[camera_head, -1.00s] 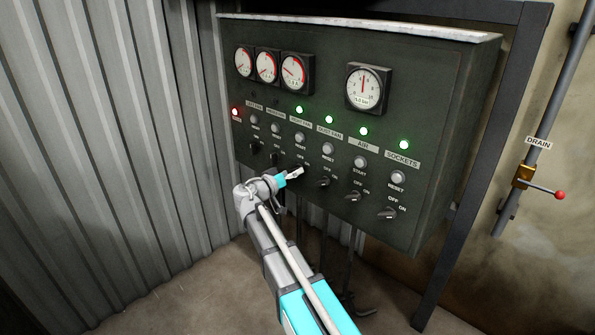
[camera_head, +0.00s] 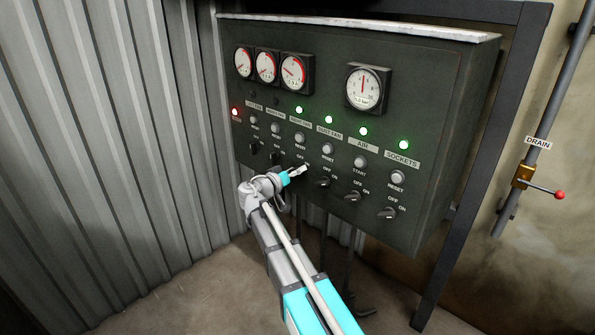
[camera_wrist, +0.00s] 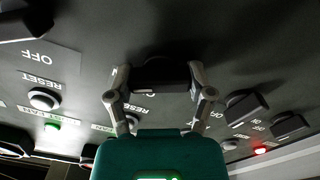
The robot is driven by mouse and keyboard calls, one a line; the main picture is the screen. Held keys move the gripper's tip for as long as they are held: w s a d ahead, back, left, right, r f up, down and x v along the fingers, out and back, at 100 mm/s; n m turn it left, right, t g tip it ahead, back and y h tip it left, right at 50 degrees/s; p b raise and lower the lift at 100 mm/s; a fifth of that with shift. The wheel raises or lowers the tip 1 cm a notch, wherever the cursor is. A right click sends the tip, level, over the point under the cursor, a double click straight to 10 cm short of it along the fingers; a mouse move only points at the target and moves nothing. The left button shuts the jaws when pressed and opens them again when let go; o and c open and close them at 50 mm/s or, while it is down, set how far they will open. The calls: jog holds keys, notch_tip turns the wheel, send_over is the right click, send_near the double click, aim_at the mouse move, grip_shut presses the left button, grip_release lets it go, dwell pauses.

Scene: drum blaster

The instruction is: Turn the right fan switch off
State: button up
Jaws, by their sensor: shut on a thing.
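The control panel (camera_head: 440,90) has a row of dark rotary switches under small labels. The right fan switch (camera_wrist: 160,73) is the dark knob between my fingers in the wrist view. In the head view my gripper (camera_head: 302,170) covers most of it, below the right fan label (camera_head: 300,123). In the wrist view my gripper (camera_wrist: 158,82) is shut on this knob, one finger on each side. The knob's exact angle is hard to tell. The green light (camera_head: 299,110) above the right fan label is lit.
Neighbouring switches sit close on both sides, such as the dust fan switch (camera_head: 323,183) and a left-hand one (camera_head: 275,158). A red light (camera_head: 235,112) glows at the panel's left. A drain valve (camera_head: 524,177) is on the right wall.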

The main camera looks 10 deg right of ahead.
jog(key=shift+d, duration=0.1)
jog(key=shift+n, duration=0.3)
jog(key=n, duration=0.5)
jog(key=shift+a, duration=0.2)
jog(key=n, duration=0.6)
jog(key=shift+n, duration=0.3)
jog(key=o, duration=1)
jog(key=shift+a, duration=0.1)
jog(key=shift+o, duration=0.5)
